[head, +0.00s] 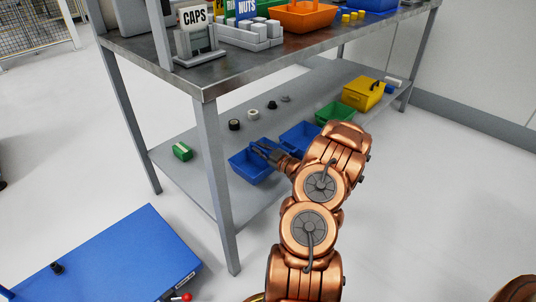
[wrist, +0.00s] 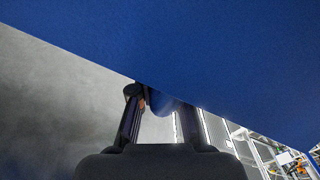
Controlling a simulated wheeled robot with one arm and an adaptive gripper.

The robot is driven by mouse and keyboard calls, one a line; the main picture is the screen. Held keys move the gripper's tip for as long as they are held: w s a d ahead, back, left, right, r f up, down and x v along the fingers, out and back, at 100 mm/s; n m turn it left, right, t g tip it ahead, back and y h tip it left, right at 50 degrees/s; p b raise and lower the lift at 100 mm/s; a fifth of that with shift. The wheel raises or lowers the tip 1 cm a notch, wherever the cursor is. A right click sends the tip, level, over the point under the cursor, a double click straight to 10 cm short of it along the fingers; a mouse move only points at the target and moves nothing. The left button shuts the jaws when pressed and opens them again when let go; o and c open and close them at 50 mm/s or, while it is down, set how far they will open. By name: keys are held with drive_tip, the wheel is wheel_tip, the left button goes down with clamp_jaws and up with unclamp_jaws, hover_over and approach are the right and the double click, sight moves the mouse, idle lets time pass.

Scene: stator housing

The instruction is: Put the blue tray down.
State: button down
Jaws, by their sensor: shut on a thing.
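The blue tray (head: 252,174) is at the lower shelf of the steel table in the head view, left of a second blue tray (head: 300,138). My gripper (head: 262,149) is shut on its rim at the upper right side. The tray looks about level and empty. I cannot tell whether its bottom touches the shelf or hangs just above it. In the wrist view the tray (wrist: 190,45) fills the top as a broad blue surface, and my gripper's fingers (wrist: 158,103) meet its edge. The exact contact is dark there.
The lower shelf (head: 205,175) has bare room left of the tray. A table leg (head: 217,180) rises close in front; the tabletop (head: 190,80) is overhead.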

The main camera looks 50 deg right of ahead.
sight(262, 160)
drive_tip(key=f, duration=0.2)
drive_tip(key=shift+s+d+f+b, duration=0.2)
drive_tip(key=shift+d+f+b, duration=0.1)
drive_tip(key=shift+f, duration=0.1)
drive_tip(key=shift+f+b, duration=0.55)
drive_tip(key=shift+f, duration=1)
drive_tip(key=shift+r, duration=0.1)
drive_tip(key=shift+a, duration=0.1)
drive_tip(key=c, duration=1.1)
unclamp_jaws()
drive_tip(key=shift+c, duration=0.2)
drive_tip(key=shift+s+p, duration=0.3)
drive_tip(key=shift+s, duration=0.2)
drive_tip(key=s+p, duration=0.3)
drive_tip(key=s, duration=0.8)
drive_tip(key=shift+a, duration=0.25)
